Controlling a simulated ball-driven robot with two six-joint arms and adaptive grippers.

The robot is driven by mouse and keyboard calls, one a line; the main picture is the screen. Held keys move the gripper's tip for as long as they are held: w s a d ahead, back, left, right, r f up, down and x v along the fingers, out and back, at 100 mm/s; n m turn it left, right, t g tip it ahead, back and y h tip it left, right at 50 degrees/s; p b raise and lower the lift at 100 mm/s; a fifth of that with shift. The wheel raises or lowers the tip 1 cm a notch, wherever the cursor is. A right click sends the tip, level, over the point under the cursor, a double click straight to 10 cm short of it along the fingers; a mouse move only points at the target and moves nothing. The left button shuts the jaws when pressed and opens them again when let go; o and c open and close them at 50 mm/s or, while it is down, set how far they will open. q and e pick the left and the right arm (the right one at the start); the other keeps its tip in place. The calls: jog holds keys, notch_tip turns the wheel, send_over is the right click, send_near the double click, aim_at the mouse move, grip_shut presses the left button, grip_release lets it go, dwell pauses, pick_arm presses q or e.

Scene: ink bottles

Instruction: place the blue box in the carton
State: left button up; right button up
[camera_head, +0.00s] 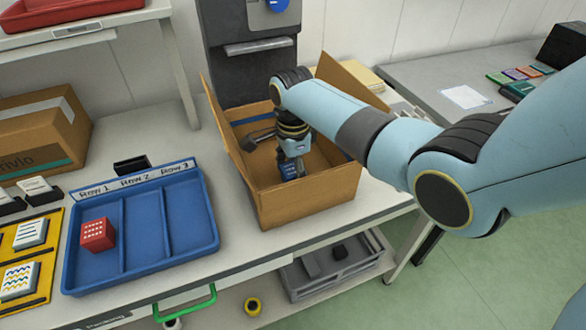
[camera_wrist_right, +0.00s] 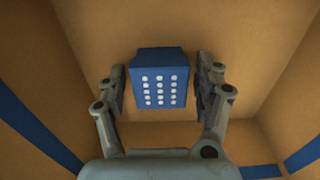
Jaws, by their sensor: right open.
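The blue box (camera_head: 288,169), with rows of white dots on one face, is inside the open cardboard carton (camera_head: 308,199). In the right wrist view the blue box (camera_wrist_right: 160,80) sits between the two fingers of my right gripper (camera_wrist_right: 162,85), with a narrow gap showing on each side. The right gripper is open and reaches down into the carton from above. In the head view the gripper partly hides the box. I cannot tell exactly how the box's underside meets the carton floor. My left gripper is in neither view.
A blue tray (camera_head: 143,264) with three rows holds a red box (camera_head: 97,235) in its left row. A yellow tray (camera_head: 46,274) with white boxes lies farther left. A closed cardboard box (camera_head: 42,130) stands behind. The carton's raised flaps surround my right arm's wrist.

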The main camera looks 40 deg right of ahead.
aim_at(293, 169)
notch_tip(293, 169, up, 12)
jog(key=shift+p, duration=0.45)
jog(key=shift+r, duration=0.1)
dwell(0.3)
